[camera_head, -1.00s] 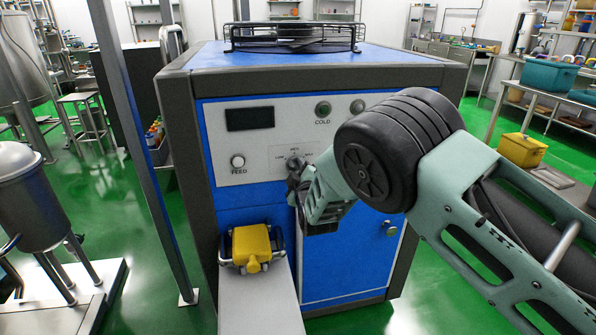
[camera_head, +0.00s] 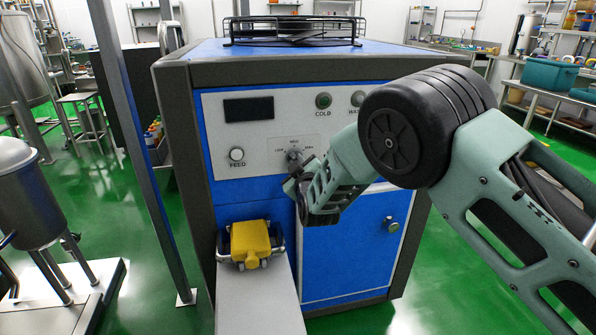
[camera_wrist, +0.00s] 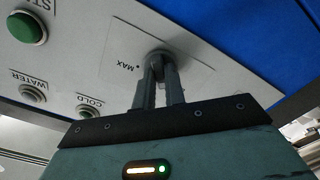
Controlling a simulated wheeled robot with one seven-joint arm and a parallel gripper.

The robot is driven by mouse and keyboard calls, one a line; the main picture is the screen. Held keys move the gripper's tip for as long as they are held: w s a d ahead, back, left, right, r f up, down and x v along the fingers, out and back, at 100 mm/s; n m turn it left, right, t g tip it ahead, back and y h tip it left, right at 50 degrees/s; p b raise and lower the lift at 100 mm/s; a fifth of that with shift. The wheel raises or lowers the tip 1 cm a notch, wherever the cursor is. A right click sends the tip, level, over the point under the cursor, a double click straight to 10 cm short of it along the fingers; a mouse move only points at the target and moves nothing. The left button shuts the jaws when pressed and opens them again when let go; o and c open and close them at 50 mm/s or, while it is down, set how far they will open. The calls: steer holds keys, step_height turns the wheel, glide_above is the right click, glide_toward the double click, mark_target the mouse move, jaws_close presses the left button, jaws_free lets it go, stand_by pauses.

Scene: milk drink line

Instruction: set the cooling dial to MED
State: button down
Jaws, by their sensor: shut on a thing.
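The cooling dial (camera_head: 294,156) is a small dark knob on a light plate on the machine's front panel. Its printed marks read LOW at the left, MED above and MAX at the right. My gripper (camera_head: 294,168) comes from the lower right, with its fingertips at the dial. In the wrist view my gripper (camera_wrist: 162,72) has both fingers closed around the dial (camera_wrist: 160,57), and the MAX mark with its dot shows to the left there. The fingers hide most of the knob, so I cannot tell where its pointer stands.
The FEED button (camera_head: 237,155) is left of the dial; the COLD button (camera_head: 323,100) is above right. A yellow container (camera_head: 250,241) sits below at the chute. A dark display (camera_head: 249,109) is upper left.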

steer(key=shift+f+m+b, duration=0.1)
steer(key=shift+m+b, duration=3.05)
steer(key=shift+m, duration=0.65)
steer(key=c, duration=1.5)
jaws_free()
steer(key=shift+o, duration=0.2)
steer(key=shift+s, duration=0.1)
steer(key=v, duration=1.7)
steer(key=shift+s, duration=0.15)
